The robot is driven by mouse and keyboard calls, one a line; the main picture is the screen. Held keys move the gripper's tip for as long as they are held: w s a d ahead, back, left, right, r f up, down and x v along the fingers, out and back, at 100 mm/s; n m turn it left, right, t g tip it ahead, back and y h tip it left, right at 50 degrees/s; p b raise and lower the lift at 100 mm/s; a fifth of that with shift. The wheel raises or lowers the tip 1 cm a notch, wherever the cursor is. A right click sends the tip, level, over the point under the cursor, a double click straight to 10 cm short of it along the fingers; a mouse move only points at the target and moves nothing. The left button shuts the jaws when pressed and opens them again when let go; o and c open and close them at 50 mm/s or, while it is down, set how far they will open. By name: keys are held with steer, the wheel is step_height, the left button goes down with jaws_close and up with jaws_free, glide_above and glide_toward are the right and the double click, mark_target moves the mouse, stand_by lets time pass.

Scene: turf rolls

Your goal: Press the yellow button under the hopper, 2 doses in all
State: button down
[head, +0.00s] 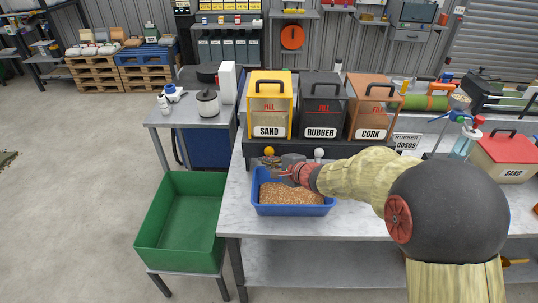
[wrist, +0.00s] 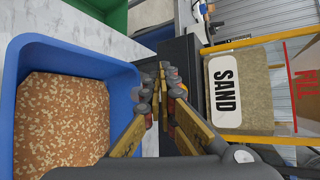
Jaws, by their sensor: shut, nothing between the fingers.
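The yellow button (head: 268,151) sits on the front of the dark hopper base, below the yellow-framed SAND hopper (head: 270,105). My gripper (head: 283,168) is shut and empty, just in front of and below that button in the head view; I cannot tell whether it touches. In the wrist view the closed fingertips (wrist: 160,78) point toward the dark base, and the button is not clearly seen there. The blue tray (head: 292,209) stands on the bench under my gripper, with brown, light-flecked grain in it. The SAND hopper also shows in the wrist view (wrist: 238,92).
A RUBBER hopper (head: 321,107) with a white button (head: 319,153) and a CORK hopper (head: 374,107) stand to the right. A green bin (head: 181,220) stands left of the bench. My arm covers the bench's middle.

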steer(key=s+b, duration=0.2)
steer(key=s, duration=0.2)
steer(key=shift+s, duration=0.1)
stand_by(0.5)
